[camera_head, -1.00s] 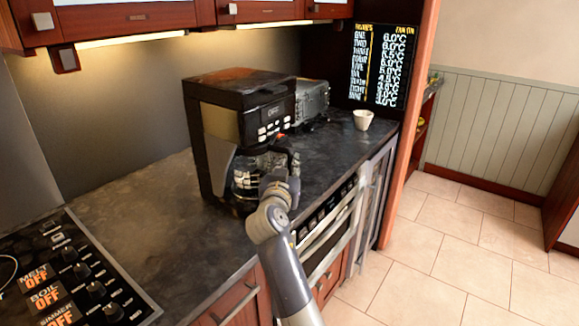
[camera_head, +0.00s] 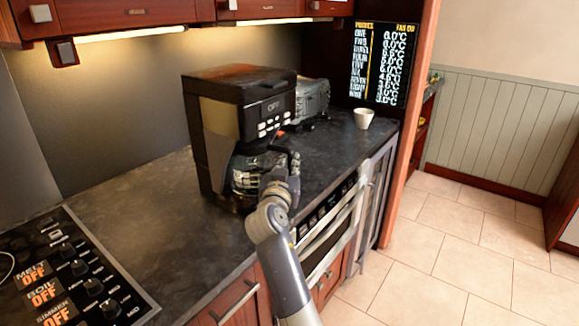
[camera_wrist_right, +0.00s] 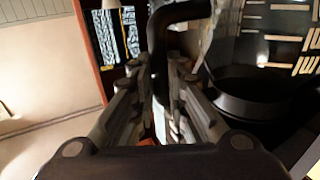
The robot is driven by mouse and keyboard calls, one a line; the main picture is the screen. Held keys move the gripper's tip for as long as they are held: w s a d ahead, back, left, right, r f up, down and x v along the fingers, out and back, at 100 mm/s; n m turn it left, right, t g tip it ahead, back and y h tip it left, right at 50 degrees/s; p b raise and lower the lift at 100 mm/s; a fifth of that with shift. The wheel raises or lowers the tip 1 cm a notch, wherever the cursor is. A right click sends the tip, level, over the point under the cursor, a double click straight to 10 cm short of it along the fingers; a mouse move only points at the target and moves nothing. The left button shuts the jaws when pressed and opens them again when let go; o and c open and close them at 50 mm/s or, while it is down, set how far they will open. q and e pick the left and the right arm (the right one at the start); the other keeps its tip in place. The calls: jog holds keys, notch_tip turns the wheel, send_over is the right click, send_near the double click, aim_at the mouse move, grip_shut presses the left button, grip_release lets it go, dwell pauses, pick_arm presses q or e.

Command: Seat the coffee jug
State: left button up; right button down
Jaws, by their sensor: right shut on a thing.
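The coffee machine (camera_head: 218,110) is a tall black and tan box on the dark counter. The coffee jug (camera_head: 247,172), glass with a dark lid and handle, is low at the front of the machine, under its overhang. Whether it rests fully on the base cannot be told. My right gripper (camera_head: 282,168) is at the jug's front right side. In the wrist view my right gripper (camera_wrist_right: 160,85) is shut on the black jug handle (camera_wrist_right: 160,50), with the jug's dark body (camera_wrist_right: 250,100) to the right. My left gripper is not in view.
A grey toaster-like appliance (camera_head: 312,98) and a white cup (camera_head: 363,118) stand further right on the counter (camera_head: 150,215). A cooktop (camera_head: 75,270) is at the lower left. An oven with a bar handle (camera_head: 335,235) lies below the counter edge. Floor to the right is clear.

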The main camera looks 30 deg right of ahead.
jog(key=shift+f+b, duration=0.15)
jog(key=shift+b, duration=0.45)
dwell(0.7)
jog(key=c, duration=1.5)
grip_release()
